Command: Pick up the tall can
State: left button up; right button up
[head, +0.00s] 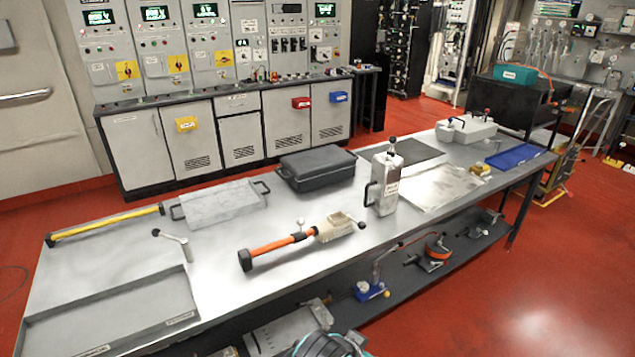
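The tall can (384,185) is a light grey upright canister with a dark side handle on its left and a dark-knobbed fitting on top. It stands on the long metal workbench (225,262), right of the middle, with a label on its front. Neither of my grippers is in view, so nothing is seen touching the can.
An orange-and-black handled tool (290,245) lies left of the can. A dark lidded case (316,168) stands behind it, and a flat metal sheet (440,186) lies to its right. A shallow grey tray (110,312) is at front left. The lower shelf holds several tools.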

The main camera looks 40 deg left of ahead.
aim_at(384, 184)
jog(key=u, duration=0.85)
jog(key=i+l, duration=0.25)
jog(key=i+l+z, duration=0.1)
jog(key=i+l, duration=0.15)
jog(key=i, duration=0.25)
